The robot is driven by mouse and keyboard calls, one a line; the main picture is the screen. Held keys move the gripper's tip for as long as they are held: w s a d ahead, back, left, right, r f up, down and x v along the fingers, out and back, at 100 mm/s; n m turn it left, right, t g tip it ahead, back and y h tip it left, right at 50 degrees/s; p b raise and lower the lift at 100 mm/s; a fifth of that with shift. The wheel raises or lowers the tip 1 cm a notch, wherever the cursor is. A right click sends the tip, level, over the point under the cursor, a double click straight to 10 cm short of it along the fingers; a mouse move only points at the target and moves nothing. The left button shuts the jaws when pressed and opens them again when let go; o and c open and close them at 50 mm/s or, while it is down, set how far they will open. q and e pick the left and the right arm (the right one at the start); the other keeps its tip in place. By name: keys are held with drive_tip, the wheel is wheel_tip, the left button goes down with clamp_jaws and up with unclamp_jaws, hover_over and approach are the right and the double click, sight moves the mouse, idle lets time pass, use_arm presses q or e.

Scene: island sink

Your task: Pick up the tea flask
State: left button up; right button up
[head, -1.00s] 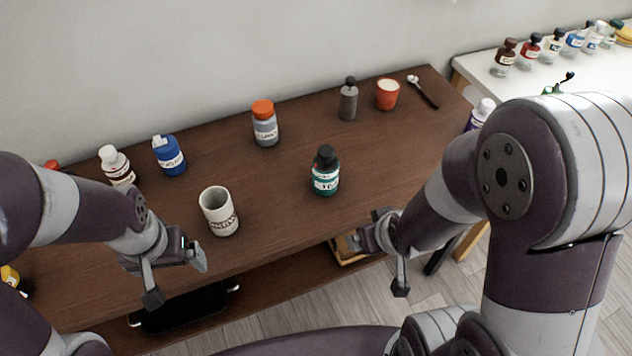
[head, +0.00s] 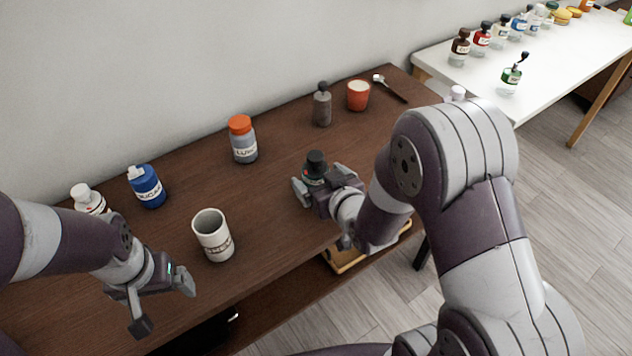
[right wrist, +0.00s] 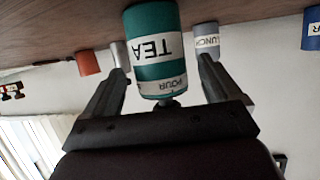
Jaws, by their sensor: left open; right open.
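The tea flask (head: 316,162) is green with a black cap and stands upright on the brown table (head: 270,205). In the head view my right gripper mostly hides it. In the right wrist view the tea flask (right wrist: 155,45) appears upside down, its TEA label facing the camera. My right gripper (head: 318,190) is open, with its fingers on either side of the flask; in the right wrist view gaps show between flask and fingers (right wrist: 160,75). My left gripper (head: 165,305) is open and empty near the table's front edge.
A white mug (head: 213,238) stands left of the flask. Behind are an orange-capped bottle (head: 243,140), a grey bottle (head: 321,105), a red cup (head: 358,96) and a spoon (head: 390,88). A blue bottle (head: 147,187) stands further left.

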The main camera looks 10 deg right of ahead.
drive_tip(key=x, duration=0.2)
drive_tip(key=shift+w+a+f, duration=0.1)
drive_tip(key=shift+w+f, duration=0.05)
drive_tip(key=shift+w, duration=0.1)
drive_tip(key=shift+s, duration=0.1)
drive_tip(key=c, duration=1.2)
drive_tip(key=shift+o, duration=0.2)
